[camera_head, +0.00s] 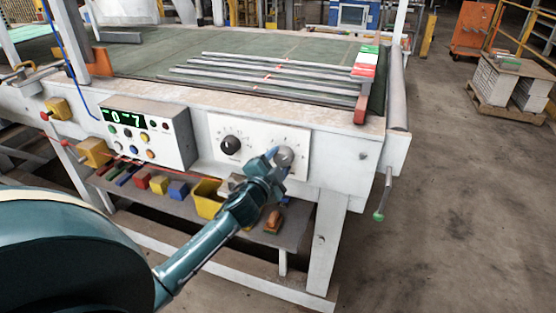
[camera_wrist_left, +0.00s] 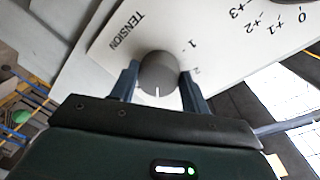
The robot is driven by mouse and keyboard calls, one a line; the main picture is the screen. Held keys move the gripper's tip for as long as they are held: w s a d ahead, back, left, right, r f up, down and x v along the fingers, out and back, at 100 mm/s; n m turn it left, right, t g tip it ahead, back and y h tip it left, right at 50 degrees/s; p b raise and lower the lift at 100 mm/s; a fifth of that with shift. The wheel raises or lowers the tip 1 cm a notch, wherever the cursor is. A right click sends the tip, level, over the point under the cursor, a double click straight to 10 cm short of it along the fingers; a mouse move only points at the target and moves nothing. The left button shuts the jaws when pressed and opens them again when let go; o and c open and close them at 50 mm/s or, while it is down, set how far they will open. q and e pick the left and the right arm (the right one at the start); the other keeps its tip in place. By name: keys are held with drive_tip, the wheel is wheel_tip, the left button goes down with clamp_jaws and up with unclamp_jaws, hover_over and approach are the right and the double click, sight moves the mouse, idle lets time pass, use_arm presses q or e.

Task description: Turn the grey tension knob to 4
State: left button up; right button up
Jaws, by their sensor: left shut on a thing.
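The grey tension knob (camera_head: 285,155) sits on the right of a white dial panel (camera_head: 262,135) on the front of the machine. My left gripper (camera_head: 278,157) is at this knob, its arm reaching up from the lower left. In the left wrist view the knob (camera_wrist_left: 159,72) lies between the two fingers, and the gripper is shut on it. A pale mark on the knob points toward the bottom of that picture. "TENSION" and the numbers 1 and 2 show beside it; the gripper hides the rest of the scale. My right gripper is out of view.
A black knob (camera_head: 230,145) is left of the grey one on the panel. A control box (camera_head: 150,134) with a green display and buttons is further left. Below is a shelf with a yellow bin (camera_head: 207,198) and coloured blocks. A green-tipped lever (camera_head: 382,195) hangs at the right.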

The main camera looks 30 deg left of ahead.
use_arm(q)
drive_tip(key=shift+m, duration=0.3)
drive_tip(key=o, duration=1)
drive_tip(key=shift+s, duration=0.1)
drive_tip(key=s+d+b, duration=0.1)
drive_tip(key=s+d, duration=0.1)
drive_tip(key=s, duration=1)
drive_tip(key=shift+s+d+r, duration=0.15)
drive_tip(key=shift+s+r, duration=0.25)
